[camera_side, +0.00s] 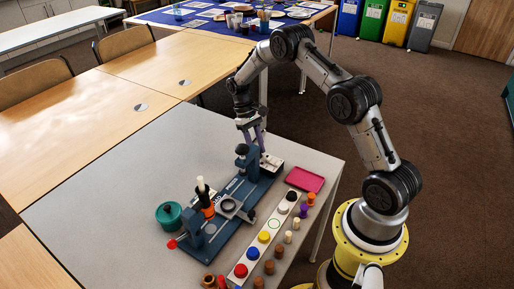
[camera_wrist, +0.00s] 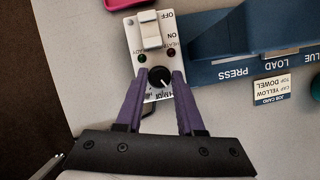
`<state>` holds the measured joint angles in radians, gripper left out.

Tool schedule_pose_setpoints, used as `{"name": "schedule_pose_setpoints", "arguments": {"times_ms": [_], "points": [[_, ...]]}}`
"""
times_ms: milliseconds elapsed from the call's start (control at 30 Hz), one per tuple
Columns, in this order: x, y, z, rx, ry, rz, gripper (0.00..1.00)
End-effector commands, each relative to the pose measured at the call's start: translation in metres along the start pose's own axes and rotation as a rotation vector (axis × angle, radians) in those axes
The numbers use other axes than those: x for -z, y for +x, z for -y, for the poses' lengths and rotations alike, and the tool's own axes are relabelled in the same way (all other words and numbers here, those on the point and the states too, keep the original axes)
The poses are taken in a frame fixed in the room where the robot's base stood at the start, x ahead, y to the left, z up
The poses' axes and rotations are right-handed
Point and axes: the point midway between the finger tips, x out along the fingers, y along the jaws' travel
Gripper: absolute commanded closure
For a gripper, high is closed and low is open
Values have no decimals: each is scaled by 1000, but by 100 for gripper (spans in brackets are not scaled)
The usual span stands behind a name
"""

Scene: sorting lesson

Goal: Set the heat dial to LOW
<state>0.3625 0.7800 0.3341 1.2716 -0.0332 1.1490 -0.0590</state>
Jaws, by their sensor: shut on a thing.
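The heat dial (camera_wrist: 159,77) is a small black knob with a white pointer mark on a white control panel (camera_wrist: 133,42). In the wrist view the mark points toward the lower right; the panel lettering beside it is upside down and partly hidden, so I cannot read its setting. My gripper (camera_wrist: 159,74) has its purple fingers on either side of the knob, shut on it. In the side view my gripper (camera_side: 260,150) reaches down to the white panel (camera_side: 271,164) at the far end of the blue press station; the dial itself is hidden there.
A white OFF/ON switch (camera_wrist: 150,32) sits on the panel beside the dial, with small green and red lights. The blue press base (camera_side: 225,215) lies alongside. A pink tray (camera_side: 305,179), a strip of coloured caps (camera_side: 265,237) and a green pot (camera_side: 170,215) stand nearby.

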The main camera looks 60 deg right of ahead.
Motion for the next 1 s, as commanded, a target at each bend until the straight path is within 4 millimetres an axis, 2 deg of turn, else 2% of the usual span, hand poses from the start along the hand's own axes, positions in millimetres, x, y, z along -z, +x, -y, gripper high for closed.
{"name": "schedule_pose_setpoints", "arguments": {"times_ms": [200,500,1000], "points": [[0,-2,1,-69,-161,-4,100],[0,-1,2,-128,-305,-4,100],[0,-1,2,-150,-359,-5,100]]}}
